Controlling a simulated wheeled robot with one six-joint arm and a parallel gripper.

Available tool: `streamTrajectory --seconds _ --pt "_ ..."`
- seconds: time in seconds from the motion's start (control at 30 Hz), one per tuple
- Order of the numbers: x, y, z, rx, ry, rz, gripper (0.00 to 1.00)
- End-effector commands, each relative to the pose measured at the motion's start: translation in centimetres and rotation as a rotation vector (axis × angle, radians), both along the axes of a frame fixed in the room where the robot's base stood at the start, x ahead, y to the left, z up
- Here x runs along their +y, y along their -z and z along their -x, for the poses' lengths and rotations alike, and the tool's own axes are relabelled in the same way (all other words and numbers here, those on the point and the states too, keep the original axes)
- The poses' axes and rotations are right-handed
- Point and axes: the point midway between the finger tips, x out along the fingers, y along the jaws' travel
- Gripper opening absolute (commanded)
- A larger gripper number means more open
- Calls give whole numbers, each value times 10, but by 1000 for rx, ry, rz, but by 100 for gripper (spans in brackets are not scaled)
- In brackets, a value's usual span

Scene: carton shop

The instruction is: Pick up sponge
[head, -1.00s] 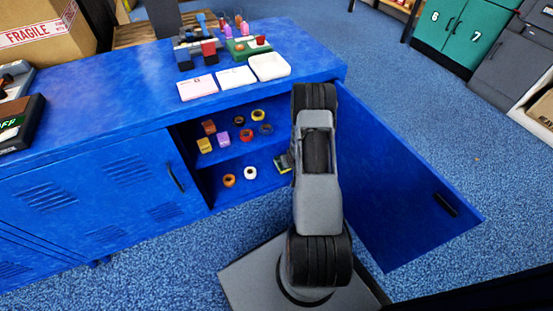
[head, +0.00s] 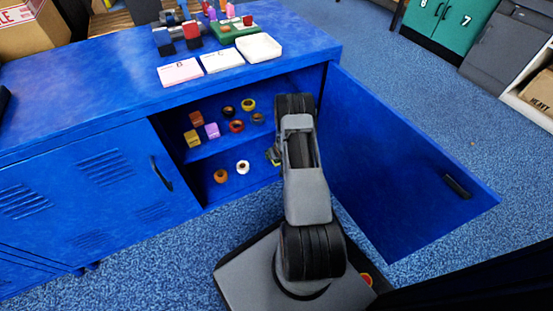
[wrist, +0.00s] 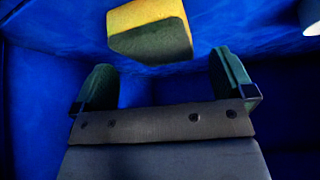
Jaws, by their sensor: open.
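The sponge (wrist: 150,30) is a yellow and dark green block at the top of the wrist view. My gripper (wrist: 165,80) is open below it in that picture, its two green-padded fingers apart. The sponge appears just beyond the fingertips, with nothing visible held between them. In the head view, a small yellow-green patch shows beside my arm, inside the open blue cabinet (head: 330,48); my arm hides most of that spot, and the gripper is hardly visible there.
The lower shelf holds an orange roll (head: 220,176) and a white roll (head: 243,167). Several rolls and small blocks sit on the shelf above. The cabinet door (head: 400,165) stands open to the right of my arm. Trays, including a white one (head: 258,47), stand on top.

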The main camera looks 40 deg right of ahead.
Motion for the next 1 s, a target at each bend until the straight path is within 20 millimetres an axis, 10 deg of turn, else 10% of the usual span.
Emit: streamTrajectory --seconds 0.53,1.0 --pt "-5 24 -14 0 0 0 100" --pt "-5 24 -14 0 0 0 55"
